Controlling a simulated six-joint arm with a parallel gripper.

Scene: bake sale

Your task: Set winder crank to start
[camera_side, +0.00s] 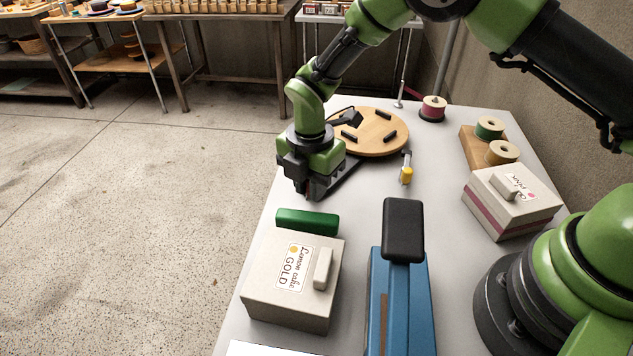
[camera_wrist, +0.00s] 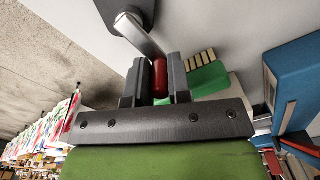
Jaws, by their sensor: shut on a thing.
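The winder crank shows in the wrist view as a flat metal arm (camera_wrist: 139,36) running from a dark round hub (camera_wrist: 129,10) to a red handle (camera_wrist: 159,79). My gripper (camera_wrist: 157,84) is shut on the red handle, one dark finger on each side of it. In the side view my gripper (camera_side: 307,187) is low at the table's left edge, beside a dark flat winder base (camera_side: 340,180). My gripper and wrist hide most of the winder and crank there, so the crank's angle and any start mark cannot be told.
A wooden turntable (camera_side: 370,142) with black pads is behind my gripper. A green block (camera_side: 307,222) and a GOLD cake box (camera_side: 262,275) are in front. A blue device (camera_side: 418,300) with a black handle, a yellow-ended tool (camera_side: 406,174) and a PINK box (camera_side: 510,208) are to the right.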

